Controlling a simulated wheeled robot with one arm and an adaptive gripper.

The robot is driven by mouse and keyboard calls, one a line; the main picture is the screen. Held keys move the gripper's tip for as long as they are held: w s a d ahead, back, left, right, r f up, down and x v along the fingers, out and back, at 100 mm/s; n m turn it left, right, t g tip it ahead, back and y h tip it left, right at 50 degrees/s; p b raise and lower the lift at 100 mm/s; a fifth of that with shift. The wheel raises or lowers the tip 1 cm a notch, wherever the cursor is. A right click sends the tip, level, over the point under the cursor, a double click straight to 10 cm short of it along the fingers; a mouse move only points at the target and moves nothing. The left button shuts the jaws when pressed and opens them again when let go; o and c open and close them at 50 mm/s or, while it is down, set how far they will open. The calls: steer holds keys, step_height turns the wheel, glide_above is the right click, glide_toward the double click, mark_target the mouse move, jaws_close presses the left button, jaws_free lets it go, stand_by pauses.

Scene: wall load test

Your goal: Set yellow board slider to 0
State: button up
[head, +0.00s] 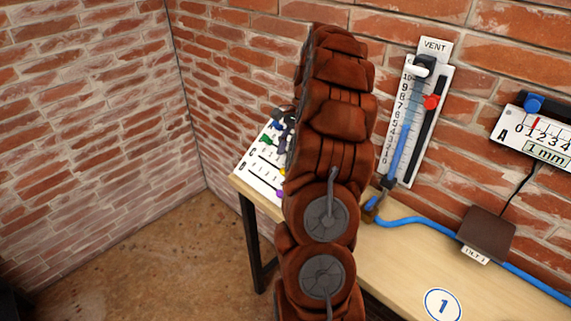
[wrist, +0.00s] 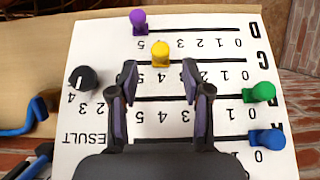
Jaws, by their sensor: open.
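The white slider board (wrist: 85,140) appears upside down in the wrist view, with rows lettered at the right. The yellow slider (wrist: 160,52) is an upright knob in row C, near the 4 mark on the left. The row's 0 is at its right end. My gripper (wrist: 160,80) is open, its dark fingers on either side of the yellow slider's column. The knob shows just beyond the fingertips, and I cannot tell whether they touch it. In the head view the board (head: 252,176) is partly hidden behind my arm.
A purple slider (wrist: 138,20) stands at 5 in row D. Green (wrist: 260,92) and blue (wrist: 265,138) sliders stand at the 0 ends of their rows. A black dial (wrist: 83,78) is at the left. A vent gauge (head: 410,120) and blue hose (head: 415,222) are right of my arm.

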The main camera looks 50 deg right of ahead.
mark_target(284, 169)
steer(key=shift+p+x, duration=0.6)
steer(key=shift+x, duration=1.8)
steer(key=shift+c, duration=0.3)
jaws_close()
